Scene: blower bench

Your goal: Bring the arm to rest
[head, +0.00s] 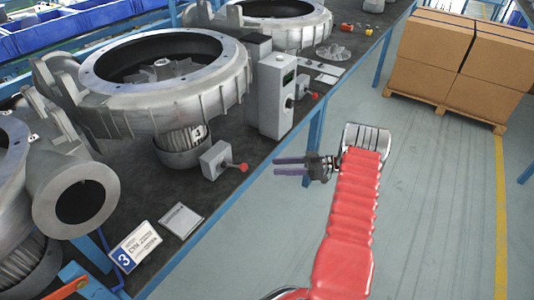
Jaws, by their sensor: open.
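My arm, in a red ribbed sleeve, reaches up from the bottom of the head view, to the right of the bench (205,210). My gripper (276,167) is at its far end and points left, toward the bench's front edge. Its two purple fingers are apart with nothing between them, so it is open and empty. It appears over or just beside the blue bench frame; I cannot tell the exact gap.
A grey blower housing (215,98) stands on the bench near a control box (271,95) and a red-knobbed lever box (217,160). A number plate (134,247) lies nearer. Cardboard boxes (430,48) stand on a pallet (450,115). The floor right of my arm is clear.

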